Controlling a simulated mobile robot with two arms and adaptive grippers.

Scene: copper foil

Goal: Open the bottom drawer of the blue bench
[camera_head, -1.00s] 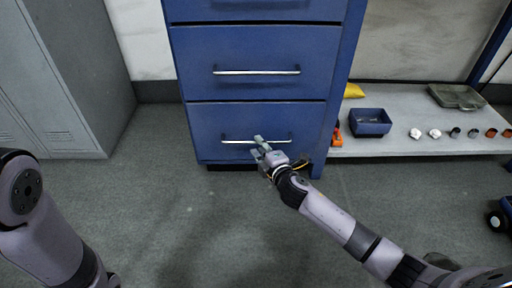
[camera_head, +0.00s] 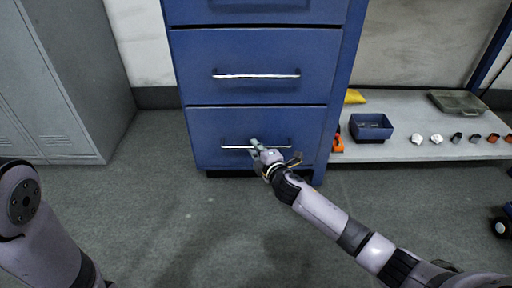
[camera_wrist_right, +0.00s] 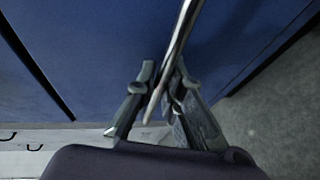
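The blue bench (camera_head: 334,100) has a column of drawers. Its bottom drawer (camera_head: 225,125) looks closed, its front level with the bench. A silvery bar handle (camera_head: 230,147) runs across that drawer. My right gripper (camera_head: 254,148) is at the right half of this handle. In the right wrist view, the fingers of this gripper (camera_wrist_right: 163,73) close in on both sides of the bar (camera_wrist_right: 184,25), with little gap left. My left gripper is out of view; only part of my left arm shows at the lower left.
A grey locker (camera_head: 75,80) stands left of the bench. The floor (camera_head: 170,215) before the drawers is clear.

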